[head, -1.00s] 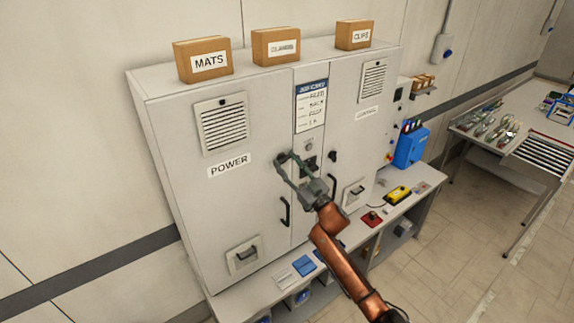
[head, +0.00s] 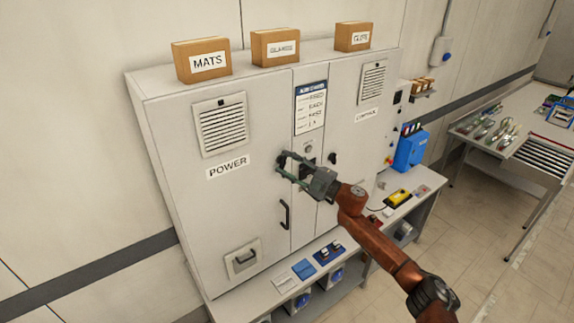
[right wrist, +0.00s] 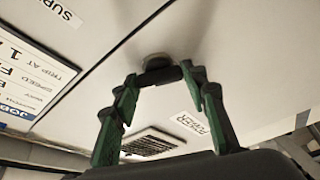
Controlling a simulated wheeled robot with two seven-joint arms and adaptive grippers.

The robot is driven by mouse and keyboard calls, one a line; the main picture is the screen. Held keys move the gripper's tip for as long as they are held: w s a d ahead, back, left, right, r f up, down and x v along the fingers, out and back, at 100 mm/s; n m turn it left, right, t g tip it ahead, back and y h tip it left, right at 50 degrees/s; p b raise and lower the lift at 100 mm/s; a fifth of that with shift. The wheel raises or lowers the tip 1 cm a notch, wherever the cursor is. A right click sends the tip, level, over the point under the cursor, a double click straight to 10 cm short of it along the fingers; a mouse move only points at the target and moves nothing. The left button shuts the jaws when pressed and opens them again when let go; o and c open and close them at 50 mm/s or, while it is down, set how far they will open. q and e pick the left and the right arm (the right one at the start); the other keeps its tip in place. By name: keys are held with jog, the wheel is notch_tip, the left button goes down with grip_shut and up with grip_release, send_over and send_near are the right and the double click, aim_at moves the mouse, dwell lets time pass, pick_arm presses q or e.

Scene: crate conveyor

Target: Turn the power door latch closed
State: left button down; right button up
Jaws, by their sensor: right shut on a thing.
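The power door (head: 215,200) is the left grey cabinet door, marked POWER, and looks flush with the cabinet front. Its latch is a small dark turn handle on a round base, near the door's right edge; it shows in the right wrist view (right wrist: 157,74). My right gripper (head: 284,162) is shut on the latch, with one green-and-black finger on each side of it in the right wrist view (right wrist: 160,80). The fingers mostly hide the latch in the head view, so its exact angle is unclear there. My left gripper is not in view.
A black door handle (head: 284,214) is below the latch. The control door (head: 350,125) has its own dark latch (head: 333,158). Boxes, including the MATS box (head: 202,60), stand on top. A bench ledge (head: 275,284) with small items runs along the cabinet's foot.

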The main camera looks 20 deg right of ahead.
jog(key=shift+n+g+h+p, duration=0.5)
jog(key=shift+n+g, duration=0.3)
jog(key=shift+n, duration=1.4)
jog(key=o, duration=1.2)
jog(key=shift+c, duration=0.2)
jog(key=shift+s+d, duration=0.15)
jog(key=shift+d, duration=0.05)
jog(key=v, duration=1.1)
jog(key=shift+s+d, duration=0.2)
jog(key=shift+d, duration=0.05)
